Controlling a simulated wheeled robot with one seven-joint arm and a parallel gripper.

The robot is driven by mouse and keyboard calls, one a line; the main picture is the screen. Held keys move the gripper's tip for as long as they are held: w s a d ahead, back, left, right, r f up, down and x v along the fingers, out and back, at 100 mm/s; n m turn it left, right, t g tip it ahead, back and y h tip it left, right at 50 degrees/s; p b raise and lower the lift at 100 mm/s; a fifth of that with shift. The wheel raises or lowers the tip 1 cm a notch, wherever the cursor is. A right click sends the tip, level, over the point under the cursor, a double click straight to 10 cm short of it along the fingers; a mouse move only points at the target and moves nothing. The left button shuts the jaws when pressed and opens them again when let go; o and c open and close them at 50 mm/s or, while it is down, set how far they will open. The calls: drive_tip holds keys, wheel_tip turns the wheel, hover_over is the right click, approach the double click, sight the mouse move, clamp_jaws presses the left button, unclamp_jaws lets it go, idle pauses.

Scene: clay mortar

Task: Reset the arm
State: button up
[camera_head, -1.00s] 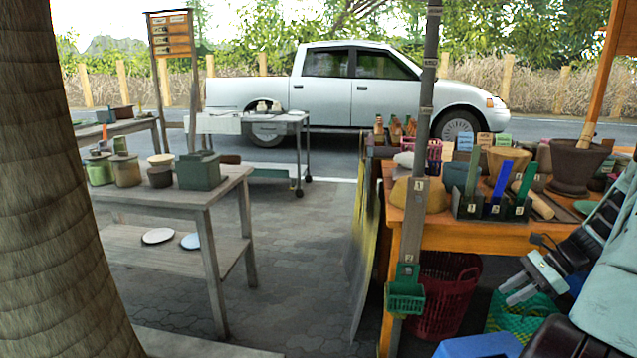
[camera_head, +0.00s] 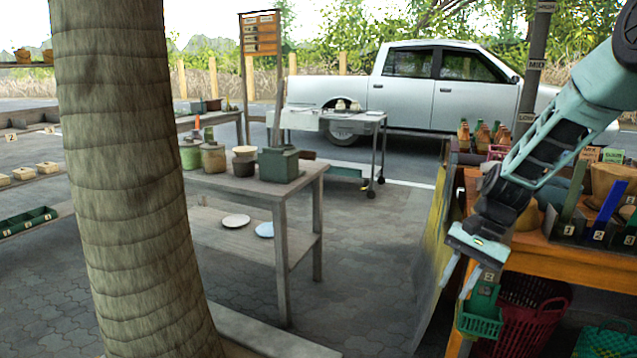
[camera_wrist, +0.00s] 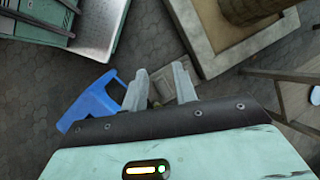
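My gripper (camera_head: 459,277) hangs from my raised arm at the right of the head view, in front of the orange table's left end. Its two fingers point down and stand apart with nothing held between them. In the wrist view my gripper (camera_wrist: 160,84) also shows two separated fingers, above grey paving. A small greyish object on the ground shows beyond and between the fingertips; I cannot tell what it is.
The orange table (camera_head: 560,262) with pots and tools stands close at right, baskets beneath. A wooden table (camera_head: 312,172) with jars is left of centre. A tree trunk (camera_head: 125,180) stands at left. A blue item (camera_wrist: 90,100) lies below. Paving between wooden table and board is clear.

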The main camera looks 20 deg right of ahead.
drive_tip(key=s+a+r+n+h, duration=0.25)
drive_tip(key=a+n, duration=0.25)
drive_tip(key=a, duration=0.4)
drive_tip(key=s+a+r+n+h, duration=0.15)
drive_tip(key=s+a+n, duration=0.25)
drive_tip(key=a, duration=0.5)
drive_tip(key=s+a+r+n+t, duration=0.1)
drive_tip(key=s+a+n, duration=0.4)
drive_tip(key=s, duration=0.2)
drive_tip(key=s+a+r+n, duration=0.1)
drive_tip(key=s+a+n, duration=0.3)
drive_tip(key=s, duration=0.3)
wheel_tip(320, 180, up, 12)
drive_tip(key=p, duration=1.2)
drive_tip(key=shift+n+h, duration=0.3)
drive_tip(key=shift+h, duration=0.1)
drive_tip(key=shift+w, duration=0.1)
